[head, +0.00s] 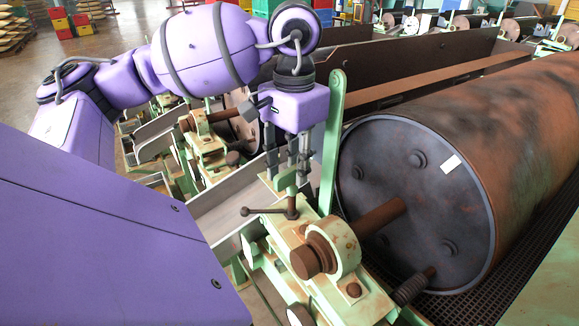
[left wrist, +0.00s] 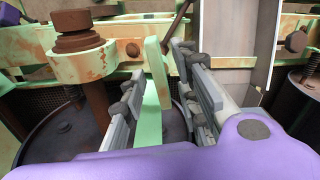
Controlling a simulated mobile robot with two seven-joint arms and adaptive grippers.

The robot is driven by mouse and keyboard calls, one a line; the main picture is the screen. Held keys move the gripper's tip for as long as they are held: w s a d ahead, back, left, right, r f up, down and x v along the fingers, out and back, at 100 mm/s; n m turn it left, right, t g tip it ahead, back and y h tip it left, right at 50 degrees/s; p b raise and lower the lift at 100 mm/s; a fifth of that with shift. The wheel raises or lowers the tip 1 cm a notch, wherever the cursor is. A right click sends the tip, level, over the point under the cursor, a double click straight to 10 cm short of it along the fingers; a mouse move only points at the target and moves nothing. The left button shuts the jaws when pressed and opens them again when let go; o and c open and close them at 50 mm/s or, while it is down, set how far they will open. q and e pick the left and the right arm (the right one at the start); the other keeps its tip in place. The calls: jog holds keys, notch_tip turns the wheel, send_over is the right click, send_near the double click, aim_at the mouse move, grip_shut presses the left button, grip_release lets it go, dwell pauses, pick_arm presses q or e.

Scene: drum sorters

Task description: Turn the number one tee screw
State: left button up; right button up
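The tee screw (head: 268,211) is a dark rusty bar with round ends, lying across a screw on the pale green machine frame in the head view. A dark rod, which looks like part of it, shows at the top of the left wrist view (left wrist: 181,16). My left gripper (head: 288,172) points down just above and behind the tee screw. Its fingers (left wrist: 158,80) are apart, with a green upright piece (left wrist: 155,62) showing between them. I cannot tell whether they touch it. My right gripper is out of view.
A large rusty drum (head: 405,205) fills the right, with its shaft in a green bearing block (head: 344,242). A tall green bar (head: 332,130) stands close right of my gripper. More sorters (head: 200,150) stand behind. Colored crates (head: 75,18) are far off.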

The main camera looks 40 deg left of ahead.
pick_arm(q)
jog(key=shift+f, duration=0.35)
grip_shut()
jog(key=shift+n, duration=0.3)
